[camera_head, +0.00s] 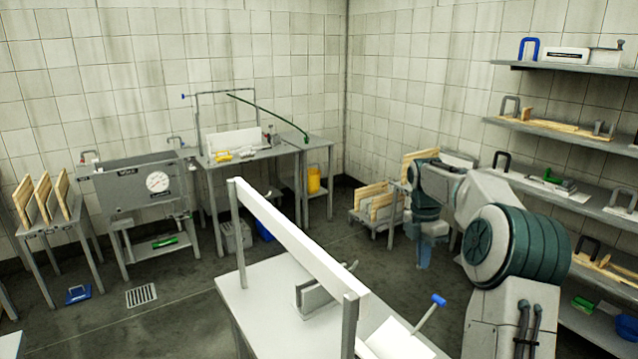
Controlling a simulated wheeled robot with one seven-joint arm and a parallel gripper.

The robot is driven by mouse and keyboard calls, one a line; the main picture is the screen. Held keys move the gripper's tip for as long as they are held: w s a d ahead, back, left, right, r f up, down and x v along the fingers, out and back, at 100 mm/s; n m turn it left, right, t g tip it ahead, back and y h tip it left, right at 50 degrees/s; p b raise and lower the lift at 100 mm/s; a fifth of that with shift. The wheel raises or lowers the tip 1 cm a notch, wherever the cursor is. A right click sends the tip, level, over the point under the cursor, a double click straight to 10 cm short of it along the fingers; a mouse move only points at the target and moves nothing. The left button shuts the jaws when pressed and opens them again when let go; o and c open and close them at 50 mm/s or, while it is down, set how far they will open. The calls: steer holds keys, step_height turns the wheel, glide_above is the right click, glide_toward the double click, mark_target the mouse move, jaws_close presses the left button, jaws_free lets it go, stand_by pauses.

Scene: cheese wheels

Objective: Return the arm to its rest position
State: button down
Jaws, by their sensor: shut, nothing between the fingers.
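My arm rises from the lower right of the head view. It bends at a teal and white joint and reaches away to the left, and its far part hangs down. My gripper (424,256) is small at the lower end of that far part, pointing down, shut and empty. It is in the air right of the near table and in front of the low rack, touching nothing that I can see.
The near table (262,297) carries a white raised beam (290,232) and a blue-handled lever (438,300). Shelves (560,127) line the right wall close to my arm. A low rack (372,217) with wooden boards stands behind my gripper. Open floor (335,238) lies left of the rack.

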steer(key=s+a+r+m+t+h, duration=0.1)
steer(key=s+a+r+m, duration=0.2)
steer(key=s+a+m, duration=0.3)
steer(key=s+a+r+m+t, duration=0.1)
steer(key=s+a+r+m, duration=0.4)
steer(key=s, duration=0.4)
steer(key=s+a+f+m+t, duration=0.1)
steer(key=s+a+f+m, duration=0.1)
steer(key=s+m, duration=0.3)
steer(key=s+a+f+m+t+y, duration=0.1)
steer(key=s+f+m, duration=0.3)
steer(key=s, duration=0.8)
steer(key=shift+s+a+m+t+y, duration=0.15)
steer(key=shift+a+m+t+y, duration=0.15)
steer(key=shift+a+m+t, duration=0.45)
steer(key=shift+a+g, duration=0.15)
steer(key=shift+g, duration=0.1)
